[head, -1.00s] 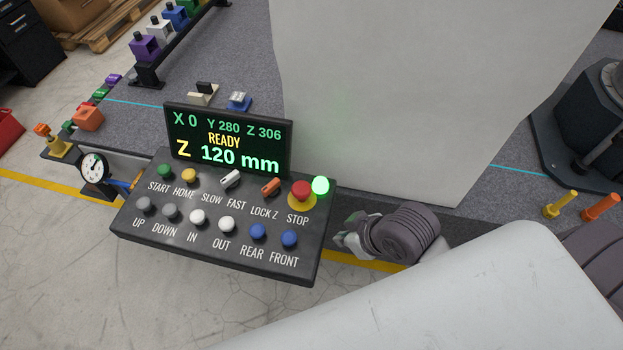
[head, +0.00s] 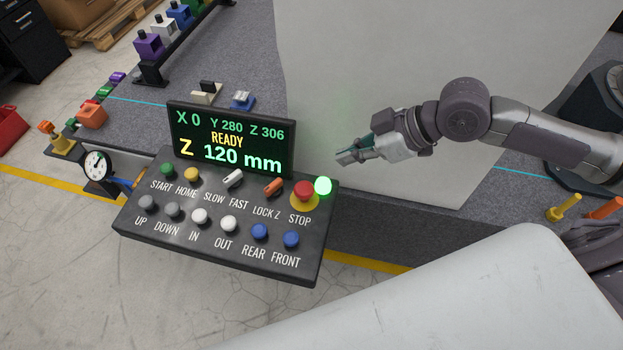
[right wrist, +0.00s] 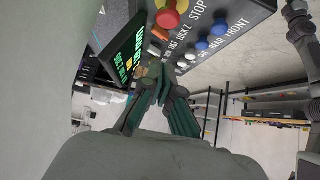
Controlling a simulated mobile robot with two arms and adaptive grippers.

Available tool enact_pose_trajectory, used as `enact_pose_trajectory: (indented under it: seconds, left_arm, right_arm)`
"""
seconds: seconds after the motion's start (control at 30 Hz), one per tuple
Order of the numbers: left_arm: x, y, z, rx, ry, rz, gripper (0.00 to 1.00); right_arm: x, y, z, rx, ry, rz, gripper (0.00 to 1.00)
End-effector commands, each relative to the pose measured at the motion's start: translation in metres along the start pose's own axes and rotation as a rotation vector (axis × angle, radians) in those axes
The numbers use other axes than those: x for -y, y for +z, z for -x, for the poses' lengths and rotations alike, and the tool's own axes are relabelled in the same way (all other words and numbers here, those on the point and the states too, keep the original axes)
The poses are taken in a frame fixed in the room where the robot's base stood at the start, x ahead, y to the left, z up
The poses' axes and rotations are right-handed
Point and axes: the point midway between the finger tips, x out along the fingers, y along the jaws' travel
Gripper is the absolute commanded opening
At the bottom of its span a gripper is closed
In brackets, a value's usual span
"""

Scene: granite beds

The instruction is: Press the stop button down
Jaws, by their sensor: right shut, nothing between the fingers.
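The stop button (head: 303,190) is a red mushroom cap on a yellow collar, at the right end of the top row of the black control panel (head: 232,263). It stands raised, and it also shows at the top of the right wrist view (right wrist: 168,18). A green lamp (head: 323,187) glows beside it. My right gripper (head: 343,157) is shut and empty, above and to the right of the stop button and apart from it. Its fingers also show in the right wrist view (right wrist: 160,80). My left gripper is not in view.
The panel's display (head: 228,140) reads READY and Z 120 mm. Switches and several other buttons sit left of the stop button. A large pale block (head: 400,60) stands behind my right gripper. A dial gauge (head: 96,165) is at the panel's left.

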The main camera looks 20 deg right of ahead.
Motion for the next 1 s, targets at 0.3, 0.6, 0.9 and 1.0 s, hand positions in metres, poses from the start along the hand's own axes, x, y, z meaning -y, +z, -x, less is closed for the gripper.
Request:
enact_pose_trajectory:
  seconds: [0.3, 0.6, 0.9, 1.0]
  left_arm:
    - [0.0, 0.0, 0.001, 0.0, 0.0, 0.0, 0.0]
    - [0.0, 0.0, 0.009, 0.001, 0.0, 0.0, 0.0]
    - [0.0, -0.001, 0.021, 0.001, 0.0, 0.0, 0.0]
    - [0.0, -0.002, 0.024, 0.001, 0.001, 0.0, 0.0]
  right_arm:
    - [0.0, 0.0, -0.002, -0.001, -0.001, -0.001, 0.0]
    - [0.001, -0.002, -0.042, -0.005, -0.005, -0.003, 0.0]
    - [0.002, -0.001, -0.104, 0.0, -0.004, -0.002, 0.0]
    - [0.001, 0.014, -0.114, 0.004, -0.002, -0.003, 0.0]
